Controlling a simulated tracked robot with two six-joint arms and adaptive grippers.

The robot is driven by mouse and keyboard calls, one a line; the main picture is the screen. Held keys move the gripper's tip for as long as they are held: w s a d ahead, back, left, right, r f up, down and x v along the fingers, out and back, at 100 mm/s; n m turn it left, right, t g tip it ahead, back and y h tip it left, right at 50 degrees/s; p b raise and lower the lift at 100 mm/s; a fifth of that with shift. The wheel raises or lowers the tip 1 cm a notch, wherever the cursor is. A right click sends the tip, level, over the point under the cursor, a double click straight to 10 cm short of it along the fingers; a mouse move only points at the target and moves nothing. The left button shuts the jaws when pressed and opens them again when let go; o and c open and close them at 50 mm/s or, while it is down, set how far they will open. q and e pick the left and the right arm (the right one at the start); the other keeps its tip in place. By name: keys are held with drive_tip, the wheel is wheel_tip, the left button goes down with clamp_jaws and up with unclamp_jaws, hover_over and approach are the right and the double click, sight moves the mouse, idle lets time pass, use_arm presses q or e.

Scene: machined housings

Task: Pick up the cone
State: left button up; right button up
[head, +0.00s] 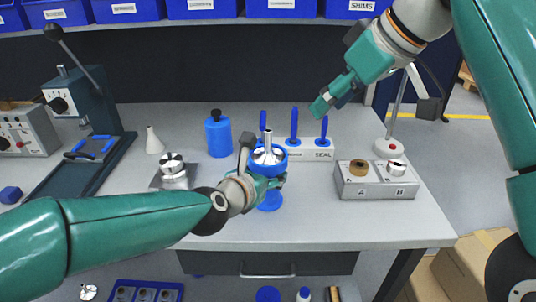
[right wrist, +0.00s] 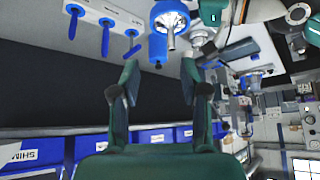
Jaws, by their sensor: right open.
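A silver cone-like piece with an upright spindle (head: 268,153) sits in a blue cup (head: 280,166) near the middle of the bench. They also show in the right wrist view as the blue cup (right wrist: 158,18) and the spindle (right wrist: 171,40). A small white cone-shaped piece (head: 154,141) stands upright on the bench to the left. My left gripper (head: 262,172) is at the blue cup, its fingers partly hidden; its grip is unclear. My right gripper (head: 322,102) is open and empty, in the air above and to the right of the cup; its spread fingers show in the right wrist view (right wrist: 160,82).
A white rack (head: 310,152) with blue-handled tools stands behind the cup. A grey block marked A and B (head: 375,190) is at right. A blue cylinder with a black knob (head: 217,137) and an arbor press (head: 90,100) are at left. Blue bins (head: 207,8) line the back.

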drive_tip(key=w+a+f, duration=0.3)
drive_tip(key=a, duration=0.2)
approach(268, 156)
drive_tip(key=x, duration=0.2)
drive_tip(key=w+x, duration=0.1)
drive_tip(key=x, duration=0.2)
drive_tip(key=r+x, duration=0.1)
drive_tip(key=x, duration=0.2)
drive_tip(key=shift+w+a, duration=0.35)
drive_tip(key=shift+a, duration=0.05)
clamp_jaws()
